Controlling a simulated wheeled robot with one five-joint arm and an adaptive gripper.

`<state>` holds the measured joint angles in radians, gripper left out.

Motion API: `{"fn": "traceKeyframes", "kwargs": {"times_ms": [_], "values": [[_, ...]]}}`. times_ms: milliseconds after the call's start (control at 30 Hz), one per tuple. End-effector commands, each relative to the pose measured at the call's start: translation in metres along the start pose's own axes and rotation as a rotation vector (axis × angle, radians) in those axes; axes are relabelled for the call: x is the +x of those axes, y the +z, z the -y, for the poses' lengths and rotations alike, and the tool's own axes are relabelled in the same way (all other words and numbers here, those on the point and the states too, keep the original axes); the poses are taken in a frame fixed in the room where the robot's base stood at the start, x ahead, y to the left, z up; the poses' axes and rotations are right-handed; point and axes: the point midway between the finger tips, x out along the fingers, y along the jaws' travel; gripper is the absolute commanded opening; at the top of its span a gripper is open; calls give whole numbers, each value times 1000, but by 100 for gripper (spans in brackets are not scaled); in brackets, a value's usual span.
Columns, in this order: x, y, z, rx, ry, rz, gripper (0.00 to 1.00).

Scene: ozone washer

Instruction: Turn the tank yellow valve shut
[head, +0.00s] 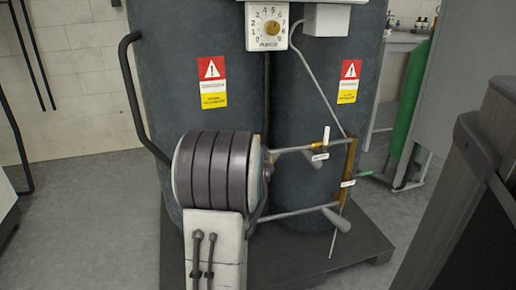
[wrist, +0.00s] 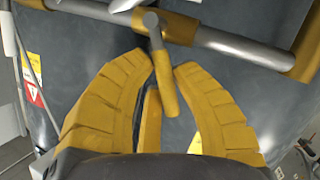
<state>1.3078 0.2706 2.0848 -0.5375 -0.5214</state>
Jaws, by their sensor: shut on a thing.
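The tank yellow valve shows in the wrist view as a yellow lever handle (wrist: 163,78) on a grey stem below a horizontal pipe. The handle hangs down, slightly tilted. My gripper (wrist: 168,66) has two ribbed yellow fingers, one on each side of the handle, and is shut on it near the fingertips. In the head view my arm hides the gripper and this handle.
Two dark tanks (head: 180,90) with warning labels stand on a dark base (head: 345,255). Metal pipes (head: 296,212) run right of my arm, with a pale handle (head: 326,136) and a green handle (head: 364,173). A dial box (head: 268,27) hangs above.

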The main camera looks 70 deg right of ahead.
Motion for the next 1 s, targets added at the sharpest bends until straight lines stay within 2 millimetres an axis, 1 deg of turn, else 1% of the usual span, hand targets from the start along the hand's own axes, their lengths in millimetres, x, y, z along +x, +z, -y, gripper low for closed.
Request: {"fn": "traceKeyframes", "kwargs": {"times_ms": [33, 67, 100, 400, 633, 767, 867, 1000], "values": [[0, 0, 4, 1, -8, 1, 0], [0, 0, 4, 1, -8, 0, 0], [0, 0, 4, 1, -8, 0, 26], [0, 0, 2, 0, -4, 1, 52], [0, 0, 1, -1, -2, 0, 53], [-4, -1, 1, -1, -2, -1, 53], [-13, -1, 0, -1, -1, -1, 53], [-33, -1, 1, -1, -1, -2, 53]]}}
